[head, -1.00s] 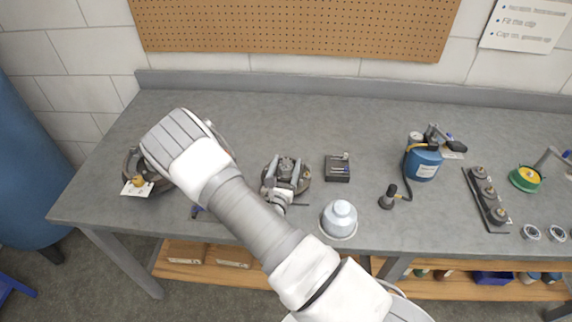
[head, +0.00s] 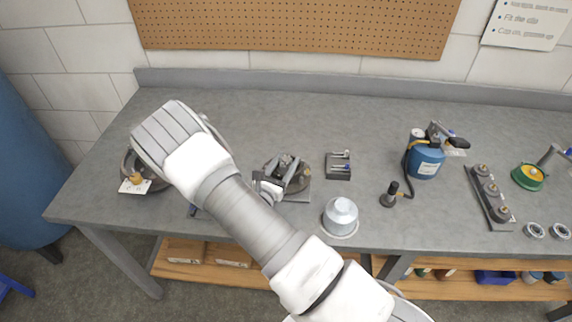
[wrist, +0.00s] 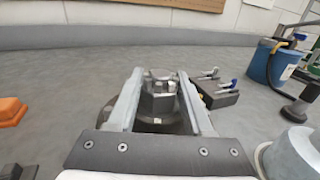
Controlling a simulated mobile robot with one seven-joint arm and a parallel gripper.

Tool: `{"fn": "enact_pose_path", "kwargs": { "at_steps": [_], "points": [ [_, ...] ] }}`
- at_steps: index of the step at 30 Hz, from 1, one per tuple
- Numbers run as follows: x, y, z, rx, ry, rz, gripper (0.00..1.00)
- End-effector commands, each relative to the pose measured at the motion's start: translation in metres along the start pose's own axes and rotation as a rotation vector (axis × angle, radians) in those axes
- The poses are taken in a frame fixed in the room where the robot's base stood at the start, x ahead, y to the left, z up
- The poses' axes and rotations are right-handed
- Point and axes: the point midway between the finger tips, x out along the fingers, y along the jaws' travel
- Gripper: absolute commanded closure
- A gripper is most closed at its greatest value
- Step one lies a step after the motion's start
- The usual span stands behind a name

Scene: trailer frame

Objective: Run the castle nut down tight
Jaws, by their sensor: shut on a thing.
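The castle nut (wrist: 161,84) is grey with slots in its top. It sits over the middle of a dark round hub (wrist: 150,124) on the bench, which also shows in the head view (head: 301,182). My gripper (wrist: 162,82) reaches over the hub from the front. Its two fingers are shut on the nut, one on each side, in the wrist view. In the head view my gripper (head: 285,166) is small and partly hidden by my arm. The nut's lower edge and its seat are hidden, so I cannot tell how far down it sits.
A silver domed cap (head: 341,214) stands close to the right of the hub. A small dark block (head: 338,167) with pins lies behind it. A blue can (head: 425,161) with a hose stands further right. Bare bench (head: 300,115) lies behind the hub.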

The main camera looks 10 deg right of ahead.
Motion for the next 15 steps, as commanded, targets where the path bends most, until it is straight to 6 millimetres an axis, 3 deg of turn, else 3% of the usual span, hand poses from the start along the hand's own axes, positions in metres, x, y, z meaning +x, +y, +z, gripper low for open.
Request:
{"fn": "enact_pose_path", "kwargs": {
  "at_steps": [15],
  "points": [
    [0.001, 0.002, -0.0045, 0.007, -0.001, -0.487, 1.0]
  ]
}}
